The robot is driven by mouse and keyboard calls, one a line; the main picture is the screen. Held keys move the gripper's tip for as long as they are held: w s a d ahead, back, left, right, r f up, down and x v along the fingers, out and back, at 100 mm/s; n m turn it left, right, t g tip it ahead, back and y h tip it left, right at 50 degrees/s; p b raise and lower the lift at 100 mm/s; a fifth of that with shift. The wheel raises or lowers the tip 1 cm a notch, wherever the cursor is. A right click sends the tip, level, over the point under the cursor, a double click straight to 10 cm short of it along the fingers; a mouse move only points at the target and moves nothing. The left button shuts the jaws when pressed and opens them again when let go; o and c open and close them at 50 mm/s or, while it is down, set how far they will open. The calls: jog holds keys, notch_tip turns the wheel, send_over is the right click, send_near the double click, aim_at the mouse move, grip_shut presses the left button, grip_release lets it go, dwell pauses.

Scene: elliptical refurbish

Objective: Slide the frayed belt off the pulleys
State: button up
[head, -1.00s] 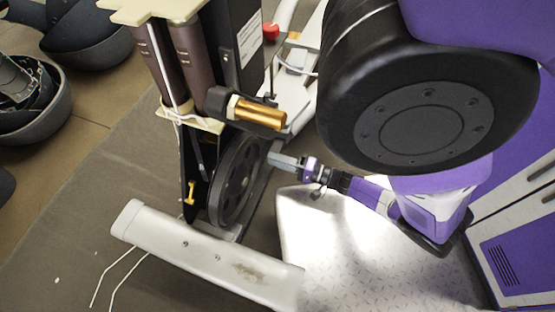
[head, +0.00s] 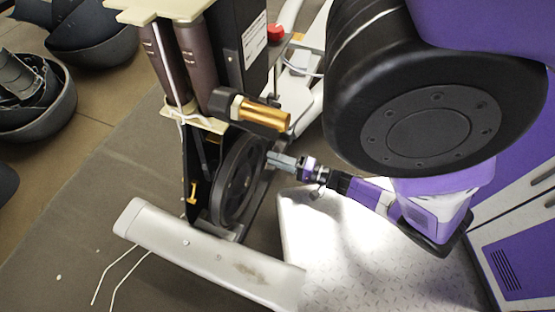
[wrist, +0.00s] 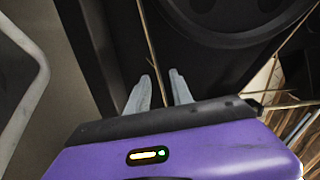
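The big black pulley wheel (head: 238,182) stands upright in the side of the machine, and its lower rim shows at the top of the wrist view (wrist: 225,25). The frayed belt is hard to make out; a thin tan strand (wrist: 149,38), possibly its edge, runs down between my fingers in the wrist view. My gripper (head: 270,157) is right of the wheel, its tip close to the rim. In the wrist view my gripper (wrist: 160,78) has its two pale fingers apart, pointing at the dark machine body. Contact with the strand cannot be told. Smaller pulleys are not clearly visible.
A brass-coloured cylinder (head: 262,115) sticks out above the wheel. A long white foot bar (head: 215,258) lies in front. Brown tubes (head: 190,55) rise at upper left. Dark bowl-shaped shells (head: 95,50) lie at far left. The grey mat (head: 120,185) is clear left of the machine.

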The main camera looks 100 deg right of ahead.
jog(key=shift+x, duration=1.2)
jog(key=shift+c, duration=0.2)
grip_shut()
dwell(3.0)
